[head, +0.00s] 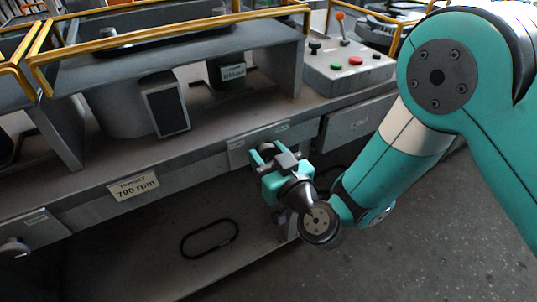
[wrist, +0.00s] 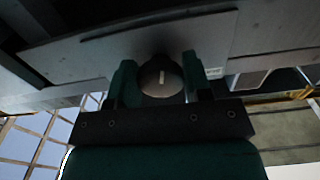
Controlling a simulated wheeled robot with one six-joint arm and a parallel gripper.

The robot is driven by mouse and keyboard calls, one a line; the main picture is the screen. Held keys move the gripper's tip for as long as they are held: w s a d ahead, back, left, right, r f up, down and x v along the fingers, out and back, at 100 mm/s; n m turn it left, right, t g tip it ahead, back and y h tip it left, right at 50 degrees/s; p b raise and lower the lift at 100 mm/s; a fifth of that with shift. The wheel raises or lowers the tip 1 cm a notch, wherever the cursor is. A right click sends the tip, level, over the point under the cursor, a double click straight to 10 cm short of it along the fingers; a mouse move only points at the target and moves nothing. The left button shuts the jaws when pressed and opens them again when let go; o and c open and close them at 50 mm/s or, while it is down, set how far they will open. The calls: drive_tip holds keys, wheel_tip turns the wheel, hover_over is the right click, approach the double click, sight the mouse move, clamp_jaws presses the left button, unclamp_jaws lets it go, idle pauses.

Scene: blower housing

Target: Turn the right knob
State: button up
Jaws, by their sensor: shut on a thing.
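The right knob (wrist: 161,78) is a round grey knob with a pale pointer line, on the front panel of the bench. In the wrist view it sits between the two green fingers of my gripper (wrist: 156,72), which are shut on its sides. The pale line stands nearly upright in that view. In the head view my gripper (head: 268,158) is at the bench's front rail, below a small label, and it hides the knob.
A second knob (head: 14,247) is on the rail at the far left. A label plate (head: 134,187) reads 790 rpm. A control box (head: 345,68) with buttons and an orange-tipped lever stands right on the bench. A black loop (head: 209,239) lies on the lower shelf. Yellow rails (head: 170,25) run above.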

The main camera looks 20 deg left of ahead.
drive_tip(key=shift+m, duration=0.3)
drive_tip(key=m, duration=0.2)
drive_tip(key=shift+s+a+m, duration=0.1)
drive_tip(key=shift+m, duration=2.1)
drive_tip(key=shift+a+r, duration=0.1)
drive_tip(key=o, duration=0.9)
